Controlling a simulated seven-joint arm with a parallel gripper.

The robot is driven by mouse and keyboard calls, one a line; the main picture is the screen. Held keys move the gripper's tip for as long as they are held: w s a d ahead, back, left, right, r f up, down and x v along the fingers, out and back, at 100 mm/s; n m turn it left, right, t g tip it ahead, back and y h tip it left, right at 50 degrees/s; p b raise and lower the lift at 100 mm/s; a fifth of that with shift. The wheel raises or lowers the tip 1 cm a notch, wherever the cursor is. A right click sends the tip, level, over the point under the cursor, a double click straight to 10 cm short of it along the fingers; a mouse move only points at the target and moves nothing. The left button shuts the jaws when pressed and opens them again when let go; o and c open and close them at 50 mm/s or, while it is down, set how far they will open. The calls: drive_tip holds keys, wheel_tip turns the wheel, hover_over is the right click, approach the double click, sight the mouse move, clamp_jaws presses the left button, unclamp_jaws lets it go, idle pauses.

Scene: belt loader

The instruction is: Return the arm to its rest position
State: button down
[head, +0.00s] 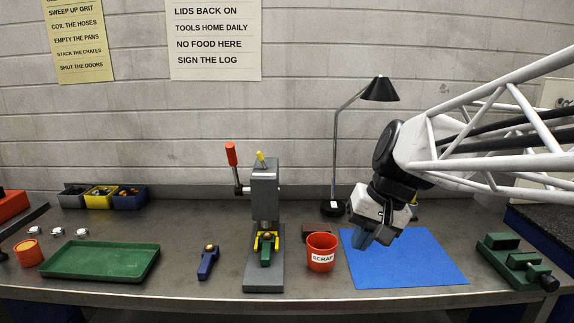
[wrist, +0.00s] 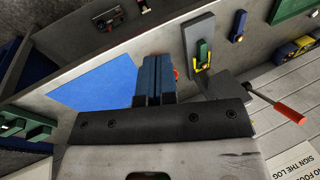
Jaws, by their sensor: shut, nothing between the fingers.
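My gripper (head: 366,238) hangs at the end of my white lattice arm, above the left part of the blue mat (head: 425,266) in the head view. Its blue fingers are shut with nothing between them. In the wrist view the closed fingers (wrist: 156,80) point away over the bench, with the blue mat (wrist: 95,82) to their left. The gripper is tilted and stands right of the red scrap cup (head: 320,254), apart from it.
A grey press (head: 264,190) with a red-tipped lever stands left of the cup. A black lamp (head: 334,208) stands behind. A green vise (head: 512,262) is at the right. Bare bench surrounds the tool.

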drive_tip(key=s+d+f+h, duration=0.2)
drive_tip(key=s+f, duration=0.2)
drive_tip(key=s, duration=0.3)
drive_tip(key=s+d+f+t+h, duration=0.1)
drive_tip(key=s+f, duration=0.3)
drive_tip(key=s, duration=0.4)
drive_tip(key=shift+s+d+n+h, duration=0.15)
drive_tip(key=shift+d+n+h, duration=0.3)
drive_tip(key=shift+d, duration=0.45)
